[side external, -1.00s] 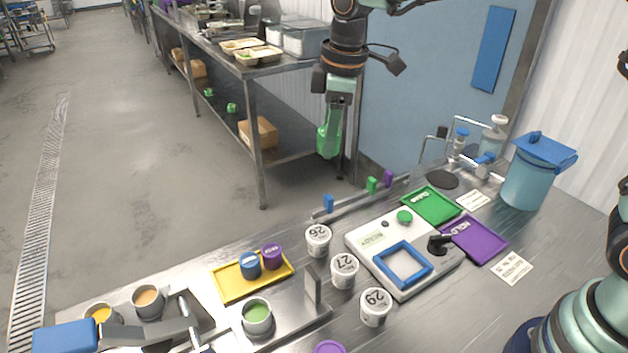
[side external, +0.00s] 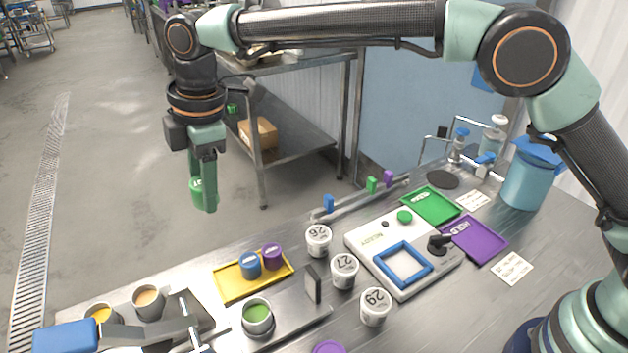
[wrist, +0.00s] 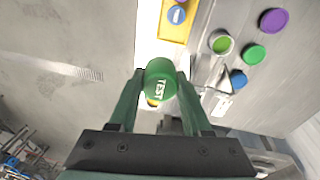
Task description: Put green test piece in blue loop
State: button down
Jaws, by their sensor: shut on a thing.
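My gripper (side external: 203,178) is shut on the green test piece (side external: 205,193), a small green cylinder. In the wrist view the piece (wrist: 160,80) sits between the fingers with "TEST" on it. In the side view my gripper hangs pointing down at the left, appearing over the floor beyond the table's far edge. The blue loop appears to be the blue square frame (side external: 382,256), lying flat on the white device at the right of the table. The piece and the frame are far apart.
A yellow tray (side external: 222,287) holds a blue and a purple piece. White numbered tubs (side external: 344,271) stand left of the device. A green tray (side external: 434,204) and a purple tray (side external: 476,240) lie beyond it. Cups and a blue-handled tool (side external: 65,337) are at the front left.

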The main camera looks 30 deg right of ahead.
aim_at(227, 283)
notch_tip(227, 283, down, 20)
jog(key=shift+r, duration=0.2)
dwell(0.4)
jog(key=shift+f, duration=0.2)
jog(key=shift+c, duration=1.8)
grip_release()
